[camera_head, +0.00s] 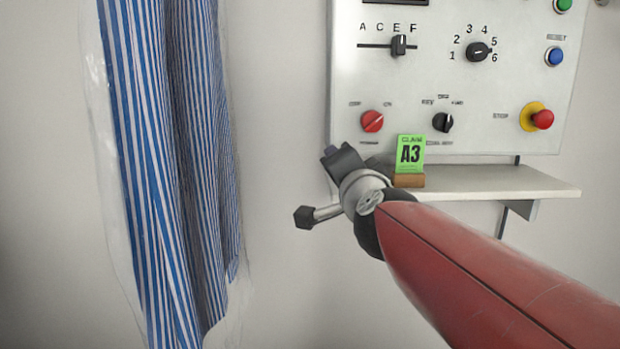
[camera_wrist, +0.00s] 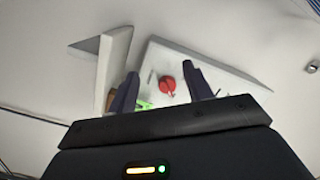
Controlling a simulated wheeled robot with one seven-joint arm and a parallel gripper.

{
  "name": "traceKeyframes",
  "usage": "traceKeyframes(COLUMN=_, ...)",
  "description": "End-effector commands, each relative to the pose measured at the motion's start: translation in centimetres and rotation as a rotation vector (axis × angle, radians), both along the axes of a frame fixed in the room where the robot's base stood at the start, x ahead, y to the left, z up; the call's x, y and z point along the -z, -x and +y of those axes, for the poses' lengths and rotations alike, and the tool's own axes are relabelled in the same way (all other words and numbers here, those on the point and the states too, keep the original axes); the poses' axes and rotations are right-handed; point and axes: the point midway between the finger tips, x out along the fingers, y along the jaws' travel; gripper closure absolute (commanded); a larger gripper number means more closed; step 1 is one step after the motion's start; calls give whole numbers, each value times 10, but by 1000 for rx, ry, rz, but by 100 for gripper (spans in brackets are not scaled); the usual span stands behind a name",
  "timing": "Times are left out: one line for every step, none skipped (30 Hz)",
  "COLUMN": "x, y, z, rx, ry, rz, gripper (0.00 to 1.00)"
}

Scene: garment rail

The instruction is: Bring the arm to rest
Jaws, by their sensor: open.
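My gripper (camera_wrist: 165,90) shows in the wrist view with its two dark fingers apart and nothing between them that it holds. In the head view my red arm reaches in from the lower right, and its wrist end is in front of the wall, just left of a small shelf. The fingers are mostly hidden behind the wrist there. Beyond the fingers in the wrist view are the control panel (camera_wrist: 232,82) and a red knob (camera_wrist: 167,83).
A striped garment (camera_head: 180,170) in clear plastic hangs at the left. A control panel (camera_head: 470,90) with knobs and buttons is above the shelf (camera_head: 490,181). A green A3 ticket (camera_head: 411,154) stands in a wooden block (camera_head: 409,180) on the shelf, close to my wrist.

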Motion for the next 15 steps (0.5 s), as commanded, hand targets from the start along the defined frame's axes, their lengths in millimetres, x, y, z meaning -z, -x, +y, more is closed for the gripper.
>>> traceKeyframes(x=26, y=23, z=0, rx=-68, ry=124, rz=70, gripper=50)
traceKeyframes(x=45, y=37, z=1, rx=-111, ry=204, rz=122, gripper=50)
traceKeyframes(x=70, y=55, z=0, rx=-163, ry=301, rz=192, gripper=50)
traceKeyframes(x=89, y=68, z=-3, rx=-196, ry=367, rz=246, gripper=50)
traceKeyframes(x=107, y=82, z=-6, rx=-228, ry=429, rz=299, gripper=50)
traceKeyframes(x=131, y=100, z=-12, rx=-266, ry=507, rz=372, gripper=50)
traceKeyframes(x=148, y=115, z=-18, rx=-290, ry=559, rz=425, gripper=50)
traceKeyframes(x=164, y=128, z=-24, rx=-313, ry=610, rz=478, gripper=50)
traceKeyframes(x=184, y=146, z=-32, rx=-339, ry=669, rz=548, gripper=50)
traceKeyframes(x=197, y=159, z=-38, rx=-356, ry=708, rz=597, gripper=50)
traceKeyframes(x=209, y=171, z=-45, rx=-372, ry=744, rz=644, gripper=50)
traceKeyframes(x=223, y=186, z=-52, rx=-390, ry=786, rz=701, gripper=50)
traceKeyframes(x=232, y=196, z=-58, rx=-401, ry=813, rz=741, gripper=50)
traceKeyframes(x=241, y=206, z=-63, rx=-411, ry=837, rz=776, gripper=50)
traceKeyframes(x=249, y=216, z=-69, rx=-421, ry=863, rz=816, gripper=50)
